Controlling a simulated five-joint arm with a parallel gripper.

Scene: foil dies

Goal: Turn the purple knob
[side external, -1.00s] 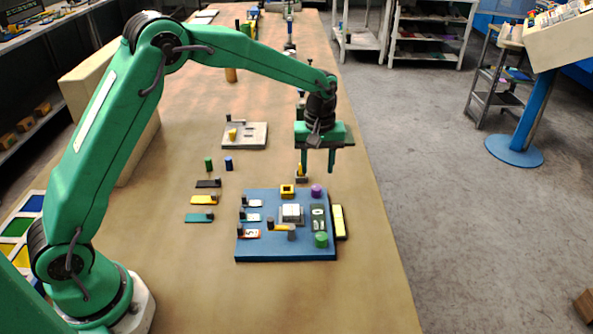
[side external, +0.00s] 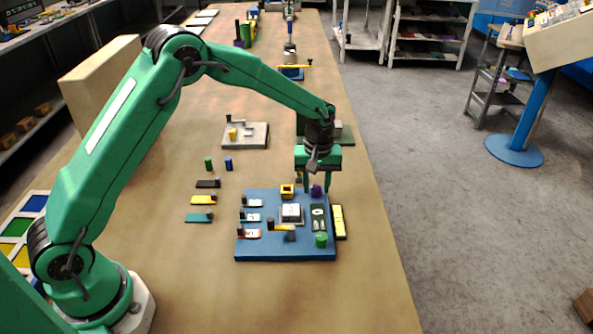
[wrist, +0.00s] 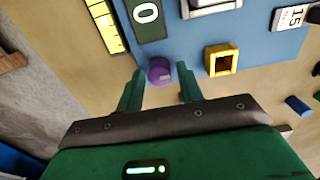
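The purple knob (side external: 316,191) stands at the far right corner of the blue board (side external: 262,246). In the wrist view the purple knob (wrist: 160,70) shows between the two fingertips of my gripper. My gripper (side external: 316,187) points down at the knob, with one finger on each side. It also shows in the wrist view (wrist: 161,77), with its fingers apart and a gap visible on both sides of the knob. I cannot tell how far down the fingers reach beside the knob.
A yellow square frame (side external: 287,191) sits on the board close to the left of the knob. A green knob (side external: 321,240) stands at the near right corner. A dark panel marked 0 (side external: 318,218) lies between the knobs. A yellow ruler-like block (side external: 339,222) lies beside the board.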

